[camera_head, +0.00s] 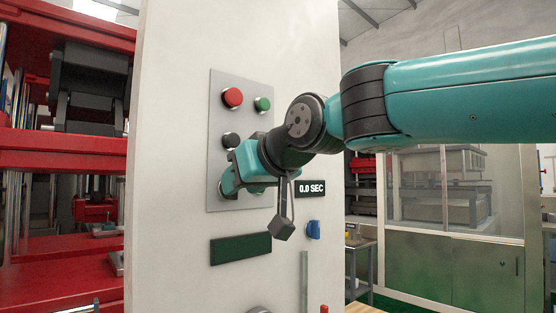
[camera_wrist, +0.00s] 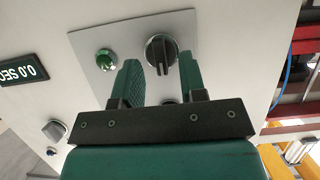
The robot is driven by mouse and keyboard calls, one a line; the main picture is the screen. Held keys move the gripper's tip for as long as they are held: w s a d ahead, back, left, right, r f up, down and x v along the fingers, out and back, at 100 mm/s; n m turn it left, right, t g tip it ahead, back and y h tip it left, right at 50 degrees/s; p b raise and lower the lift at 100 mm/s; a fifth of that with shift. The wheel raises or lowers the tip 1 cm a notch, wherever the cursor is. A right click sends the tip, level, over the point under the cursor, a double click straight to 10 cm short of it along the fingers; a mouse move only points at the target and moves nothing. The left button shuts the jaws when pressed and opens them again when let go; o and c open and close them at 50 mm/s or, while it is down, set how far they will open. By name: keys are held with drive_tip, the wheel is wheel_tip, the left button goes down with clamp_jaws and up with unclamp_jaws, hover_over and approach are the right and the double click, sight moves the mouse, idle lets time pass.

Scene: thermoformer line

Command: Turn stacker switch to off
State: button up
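A black rotary switch (camera_wrist: 161,50) on the grey control panel (camera_wrist: 85,44) shows between the two finger tips in the wrist view. Its raised grip runs nearly up and down in that picture. No label is readable, so I cannot tell if it is the stacker switch. My gripper (camera_wrist: 160,66) is open, with one finger on each side of the switch; contact is not clear. In the head view my gripper (camera_head: 240,178) is at the lower part of the panel and hides this switch. A second dark control (camera_wrist: 168,101) is mostly hidden behind the gripper.
The panel also has a red button (camera_head: 232,97), a green button (camera_head: 263,104) and a black control (camera_head: 231,140). A lower green button (camera_wrist: 105,60) is beside the left finger in the wrist view. A display (camera_head: 311,188) reads 0.0 SEC. Red machinery (camera_head: 68,160) stands left.

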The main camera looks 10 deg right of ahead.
drive_tip(key=b+v, duration=0.4)
drive_tip(key=v, duration=1.1)
drive_tip(key=shift+s+d, duration=0.3)
